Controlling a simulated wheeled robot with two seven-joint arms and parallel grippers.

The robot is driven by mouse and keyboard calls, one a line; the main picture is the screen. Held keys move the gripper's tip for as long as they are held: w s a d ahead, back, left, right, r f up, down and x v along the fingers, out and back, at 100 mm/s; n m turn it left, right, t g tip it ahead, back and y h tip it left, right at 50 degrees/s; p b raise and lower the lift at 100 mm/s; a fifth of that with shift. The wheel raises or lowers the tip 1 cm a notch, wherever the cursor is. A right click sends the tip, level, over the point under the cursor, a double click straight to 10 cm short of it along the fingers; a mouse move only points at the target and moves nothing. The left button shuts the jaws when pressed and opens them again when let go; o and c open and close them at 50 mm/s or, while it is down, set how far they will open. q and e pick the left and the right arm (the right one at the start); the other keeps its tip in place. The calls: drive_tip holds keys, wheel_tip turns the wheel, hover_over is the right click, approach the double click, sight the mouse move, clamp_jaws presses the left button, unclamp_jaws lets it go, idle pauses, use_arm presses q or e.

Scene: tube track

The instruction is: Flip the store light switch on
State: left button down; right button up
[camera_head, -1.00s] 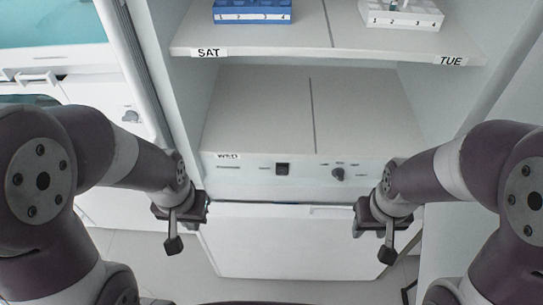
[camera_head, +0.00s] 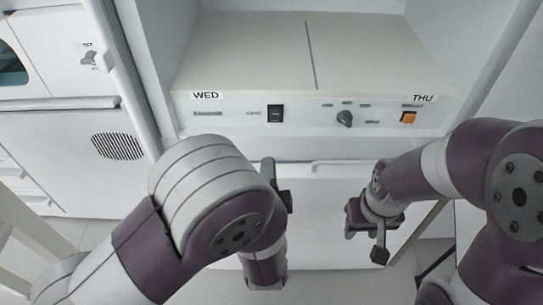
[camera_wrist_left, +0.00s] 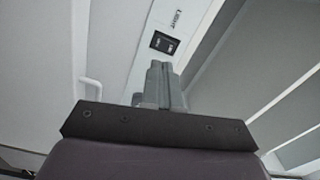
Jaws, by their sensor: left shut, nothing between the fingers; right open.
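The light switch (camera_head: 275,113) is a black rocker on the white control panel under the lower shelf. In the left wrist view the black switch (camera_wrist_left: 164,43) has the word LIGHT beside it. My left gripper (camera_head: 268,165) is just below the switch in the head view, its fingers partly hidden by my arm. In the left wrist view its closed, empty fingers (camera_wrist_left: 158,72) point at the panel just below the switch; I cannot tell whether they touch it. My right gripper (camera_head: 375,220) is open and empty, low in front of the cabinet at the right.
The panel also carries a dark knob (camera_head: 345,119) and an orange switch (camera_head: 408,118) to the right. The shelf (camera_head: 250,50) above, labelled WED and THU, is empty where visible. A white door with a vent (camera_head: 118,147) stands at the left.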

sight(271, 112)
use_arm(q)
drive_tip(key=s+m+t, duration=0.2)
drive_tip(key=shift+s+d+r, duration=0.1)
drive_tip(key=shift+s+d, duration=0.2)
use_arm(e)
wheel_tip(271, 112, down, 2)
drive_tip(key=shift+f, duration=0.1)
use_arm(q)
drive_tip(key=shift+w, duration=0.1)
drive_tip(key=w+r, duration=0.1)
drive_tip(key=w, duration=0.3)
drive_tip(key=w+b, duration=0.1)
drive_tip(key=w, duration=0.4)
drive_tip(key=w+r+b, duration=0.1)
drive_tip(key=w, duration=0.3)
drive_tip(key=shift+w+r, duration=0.3)
use_arm(e)
drive_tip(key=shift+f, duration=0.95)
